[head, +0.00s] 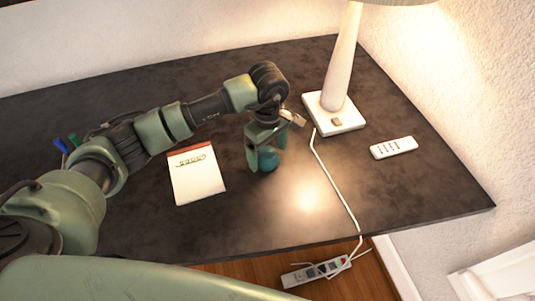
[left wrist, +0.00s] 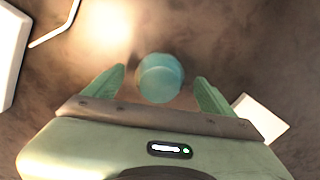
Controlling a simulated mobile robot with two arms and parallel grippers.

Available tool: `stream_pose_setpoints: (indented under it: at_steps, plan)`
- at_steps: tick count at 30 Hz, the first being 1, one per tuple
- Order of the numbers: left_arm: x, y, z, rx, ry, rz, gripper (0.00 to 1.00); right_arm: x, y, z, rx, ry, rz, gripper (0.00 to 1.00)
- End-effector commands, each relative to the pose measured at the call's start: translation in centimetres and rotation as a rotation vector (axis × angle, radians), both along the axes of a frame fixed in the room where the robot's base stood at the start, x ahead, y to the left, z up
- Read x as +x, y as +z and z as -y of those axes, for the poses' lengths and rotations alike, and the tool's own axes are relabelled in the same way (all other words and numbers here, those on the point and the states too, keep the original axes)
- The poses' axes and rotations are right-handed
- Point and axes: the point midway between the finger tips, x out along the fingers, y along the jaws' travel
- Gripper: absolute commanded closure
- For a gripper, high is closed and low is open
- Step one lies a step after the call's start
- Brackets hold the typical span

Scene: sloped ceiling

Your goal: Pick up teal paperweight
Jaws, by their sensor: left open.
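The teal paperweight (head: 268,160) is a small rounded piece on the dark desk, partly hidden by my left gripper (head: 262,160) in the head view. In the left wrist view the paperweight (left wrist: 160,78) shows as a teal disc-topped shape. My left gripper (left wrist: 158,88) is open there, with one green finger on each side of the paperweight and a gap visible on both sides. The fingers point down at the desk in the head view. My right gripper is in neither view.
A notepad (head: 197,176) lies left of the gripper. A lamp (head: 335,108) stands behind right, its white cord (head: 336,180) running over the desk's front edge. A white remote (head: 393,148) lies at right. A power strip (head: 316,272) is on the floor.

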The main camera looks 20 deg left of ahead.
Motion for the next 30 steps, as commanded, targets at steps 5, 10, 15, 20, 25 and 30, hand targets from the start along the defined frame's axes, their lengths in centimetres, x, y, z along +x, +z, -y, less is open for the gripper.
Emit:
stream_pose_setpoints:
  at_steps: [5,10,15,20,25,30]
  plan:
    - [0.01,-0.9,-0.03,0.001,0.001,0.0,0.15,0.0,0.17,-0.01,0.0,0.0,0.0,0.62]
    - [0.01,-0.89,-0.02,0.0,0.001,0.001,0.21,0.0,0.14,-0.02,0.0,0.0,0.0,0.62]
    - [0.01,-0.87,0.0,0.0,0.001,0.001,0.68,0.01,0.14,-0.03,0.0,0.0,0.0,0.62]
    - [0.05,-0.77,0.03,-0.001,0.0,0.003,1.0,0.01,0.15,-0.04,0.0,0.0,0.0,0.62]
    - [0.05,-0.74,0.03,-0.001,0.001,0.003,1.0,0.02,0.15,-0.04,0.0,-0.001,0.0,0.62]
    - [0.12,-0.16,0.05,-0.002,0.0,0.004,1.0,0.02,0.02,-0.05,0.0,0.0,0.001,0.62]
